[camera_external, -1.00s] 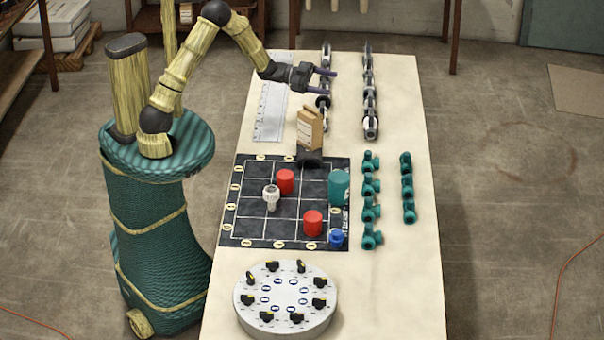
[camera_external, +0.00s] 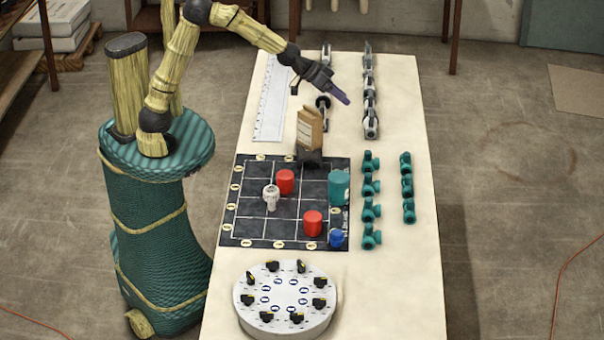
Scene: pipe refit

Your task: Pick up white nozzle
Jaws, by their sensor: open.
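The white nozzle (camera_external: 271,197) stands on the black gridded mat (camera_external: 240,214), in its left-middle part, next to a red cylinder. My gripper (camera_external: 345,97) is in the air over the far part of the table, well behind and to the right of the nozzle. It points right and slightly down. Its fingers overlap each other from this angle, and I see nothing held between them.
Red cylinders (camera_external: 313,223), a teal cylinder (camera_external: 339,187) and a blue piece (camera_external: 336,238) stand on the mat. A brown box (camera_external: 310,128) rises behind it. Teal fittings (camera_external: 371,210) line the right. A round dial plate (camera_external: 285,303) is in front.

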